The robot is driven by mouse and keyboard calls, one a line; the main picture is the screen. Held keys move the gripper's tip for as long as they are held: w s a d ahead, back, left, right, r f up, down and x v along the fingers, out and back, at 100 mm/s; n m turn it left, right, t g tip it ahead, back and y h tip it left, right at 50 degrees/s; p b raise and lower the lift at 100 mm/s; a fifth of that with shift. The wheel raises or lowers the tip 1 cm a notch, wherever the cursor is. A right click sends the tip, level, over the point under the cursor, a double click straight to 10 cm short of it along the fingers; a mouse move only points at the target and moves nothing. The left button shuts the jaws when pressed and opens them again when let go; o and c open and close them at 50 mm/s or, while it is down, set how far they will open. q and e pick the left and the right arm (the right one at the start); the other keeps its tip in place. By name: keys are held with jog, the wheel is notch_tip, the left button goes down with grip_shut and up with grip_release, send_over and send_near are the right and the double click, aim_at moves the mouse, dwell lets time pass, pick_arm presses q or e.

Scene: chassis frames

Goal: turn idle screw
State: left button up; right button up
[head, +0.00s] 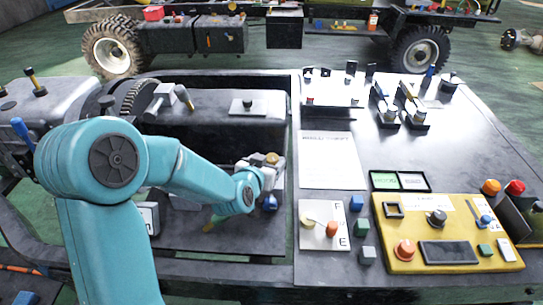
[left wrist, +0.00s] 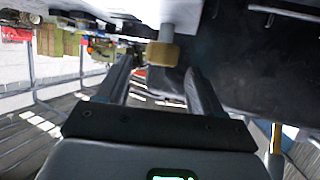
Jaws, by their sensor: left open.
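A brass-coloured knob on a pale shaft, which looks like the idle screw (left wrist: 163,54), shows in the left wrist view between and beyond my finger tips. My left gripper (left wrist: 160,76) is open, with one dark finger on each side of the knob in that picture. I cannot tell whether the fingers reach around it or stop short, and no contact shows. In the head view, my teal left arm reaches to a small grey block with a brass-coloured top (head: 272,158) on the engine side. The fingers are mostly hidden there behind the wrist. My right gripper is not in view.
A yellow control panel (head: 450,258) with knobs and a screen lies on the dark bench at the right. A white card (head: 331,160) and a plate with an orange knob (head: 331,229) lie beside it. A wheeled chassis (head: 205,37) stands behind.

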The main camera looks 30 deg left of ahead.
aim_at(272, 157)
pick_arm(q)
jog(key=x, duration=0.4)
jog(key=shift+w+a, duration=0.15)
jog(key=shift+w, duration=0.05)
jog(key=c, duration=1)
jog(key=shift+n+y, duration=0.3)
jog(key=shift+y, duration=0.1)
